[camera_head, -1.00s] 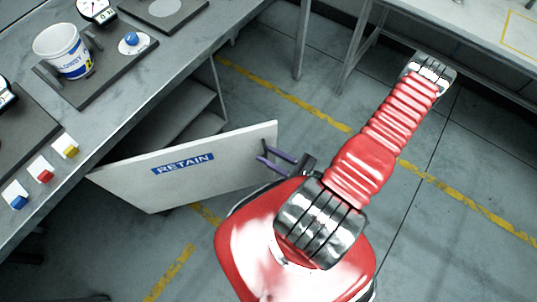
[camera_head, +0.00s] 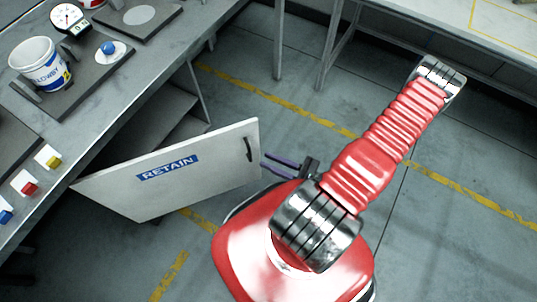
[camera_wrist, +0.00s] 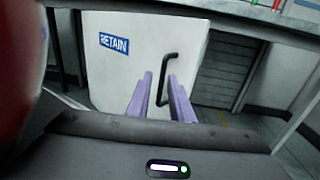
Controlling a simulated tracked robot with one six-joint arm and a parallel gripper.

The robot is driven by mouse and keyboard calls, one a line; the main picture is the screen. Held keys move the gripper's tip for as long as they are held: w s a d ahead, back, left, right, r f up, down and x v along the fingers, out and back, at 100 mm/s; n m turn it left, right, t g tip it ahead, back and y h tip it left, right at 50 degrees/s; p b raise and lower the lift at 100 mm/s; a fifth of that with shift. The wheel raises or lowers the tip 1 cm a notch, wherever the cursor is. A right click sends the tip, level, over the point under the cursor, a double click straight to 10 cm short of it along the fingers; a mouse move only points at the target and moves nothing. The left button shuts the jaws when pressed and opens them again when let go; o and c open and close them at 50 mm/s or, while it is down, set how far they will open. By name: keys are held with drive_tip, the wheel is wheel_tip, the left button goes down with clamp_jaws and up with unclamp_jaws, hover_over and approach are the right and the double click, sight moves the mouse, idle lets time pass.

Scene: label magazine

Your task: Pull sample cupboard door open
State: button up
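The white sample cupboard door (camera_head: 205,187) stands swung open, angled out from under the bench, with a blue RETAIN label (camera_head: 168,168). Its dark bar handle (camera_head: 248,149) is near the door's free edge. The door (camera_wrist: 150,35) and handle (camera_wrist: 165,85) also show in the wrist view. My gripper (camera_head: 264,164) has two purple fingers, apart and empty, just right of the handle. In the wrist view, my gripper (camera_wrist: 159,76) points at the door, with the handle beside and beyond the fingertips; the exact gap is hard to tell.
The grey bench (camera_head: 115,90) above the cupboard holds a white tub (camera_head: 38,62), a dial gauge (camera_head: 70,18) and colored blocks. The cupboard's shelf (camera_head: 180,130) shows behind the door. Another table (camera_head: 420,20) stands at the upper right. Open floor with yellow lines lies between.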

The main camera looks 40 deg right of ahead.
drive_tip(key=shift+w+r+n+g+y, duration=0.15)
drive_tip(key=shift+r+n+g+y, duration=0.15)
drive_tip(key=shift+r+n+y, duration=0.15)
drive_tip(key=shift+c, duration=1.4)
drive_tip(key=a+r+n+g+y, duration=0.1)
drive_tip(key=r+n+g, duration=0.2)
drive_tip(key=r+n+g+y, duration=0.2)
drive_tip(key=n+g, duration=0.1)
drive_tip(key=n, duration=0.1)
drive_tip(key=w+a+r+n+g+y, duration=0.1)
drive_tip(key=r+n+g, duration=0.2)
drive_tip(key=shift+a+r+n+y, duration=0.25)
drive_tip(key=shift+a+r+n, duration=0.05)
drive_tip(key=shift+a+n, duration=0.05)
clamp_jaws()
drive_tip(key=a+r+n+h, duration=0.3)
drive_tip(key=r+n+h, duration=0.4)
drive_tip(key=r, duration=0.7)
drive_tip(key=a+r+n+h, duration=0.4)
drive_tip(key=r+n+h, duration=0.2)
drive_tip(key=r+n, duration=0.5)
wheel_tip(320, 180, up, 5)
drive_tip(key=shift+w+f+n+g+h, duration=0.2)
drive_tip(key=shift+w+n+g+h, duration=0.1)
drive_tip(key=shift+n+h, duration=0.1)
drive_tip(key=shift+a, duration=0.15)
